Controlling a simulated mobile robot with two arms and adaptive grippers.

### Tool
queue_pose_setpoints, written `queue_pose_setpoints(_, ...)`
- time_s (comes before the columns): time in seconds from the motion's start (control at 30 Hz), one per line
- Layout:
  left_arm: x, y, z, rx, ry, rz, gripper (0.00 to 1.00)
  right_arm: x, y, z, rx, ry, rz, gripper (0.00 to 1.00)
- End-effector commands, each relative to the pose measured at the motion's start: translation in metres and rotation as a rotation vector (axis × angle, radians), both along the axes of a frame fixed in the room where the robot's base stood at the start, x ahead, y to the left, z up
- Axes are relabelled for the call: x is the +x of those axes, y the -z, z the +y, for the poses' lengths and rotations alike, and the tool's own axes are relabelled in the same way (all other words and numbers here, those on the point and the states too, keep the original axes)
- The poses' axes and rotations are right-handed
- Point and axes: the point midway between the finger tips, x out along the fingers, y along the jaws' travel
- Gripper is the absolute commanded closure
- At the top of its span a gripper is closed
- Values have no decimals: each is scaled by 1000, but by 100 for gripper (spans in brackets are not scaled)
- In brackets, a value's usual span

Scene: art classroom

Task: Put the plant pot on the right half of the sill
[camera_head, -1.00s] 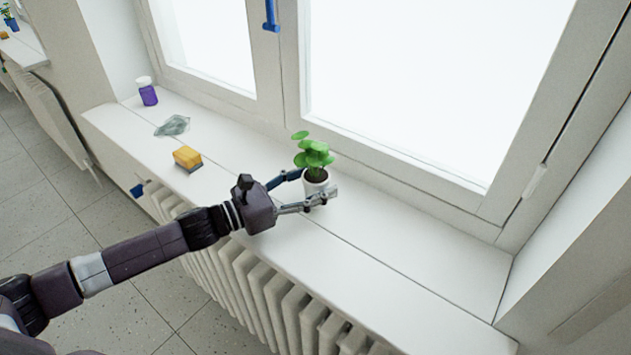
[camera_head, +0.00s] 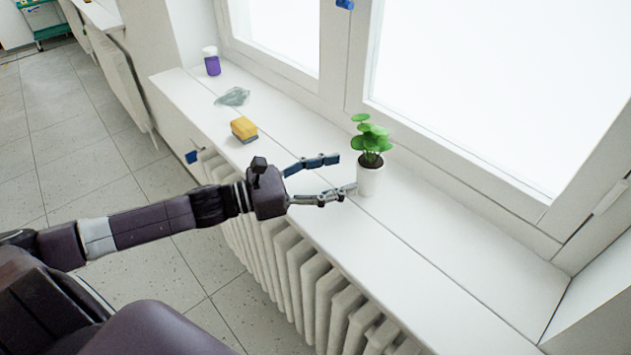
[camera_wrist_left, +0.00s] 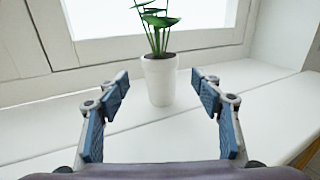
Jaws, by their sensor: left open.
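The plant pot (camera_head: 370,181) is white, with a green leafy plant (camera_head: 371,138) in it. It stands upright on the white window sill (camera_head: 440,241), near the sill's middle. My left gripper (camera_head: 347,174) is open just left of the pot, its fingertips pointing at it. In the left wrist view the pot (camera_wrist_left: 159,82) stands ahead of and between the spread fingers (camera_wrist_left: 161,90), apart from both. My right gripper is not in view.
A yellow sponge (camera_head: 244,130), a grey-green cloth (camera_head: 233,97) and a purple bottle with a white cap (camera_head: 212,62) are on the sill's left part. The sill right of the pot is clear. A radiator (camera_head: 300,275) is below; the window frame (camera_head: 455,160) stands behind.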

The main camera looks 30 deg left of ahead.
Motion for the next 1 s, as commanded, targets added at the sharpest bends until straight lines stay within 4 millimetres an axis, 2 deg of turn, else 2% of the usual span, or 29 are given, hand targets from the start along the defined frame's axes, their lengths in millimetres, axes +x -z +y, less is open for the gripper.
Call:
queue_pose_setpoints(0.4, -29, 0, 26, 1, 1, 2, 40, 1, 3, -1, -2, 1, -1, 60)
queue_pose_setpoints(1.0, -34, -1, 31, 1, 2, -1, 40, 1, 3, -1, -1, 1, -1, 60)
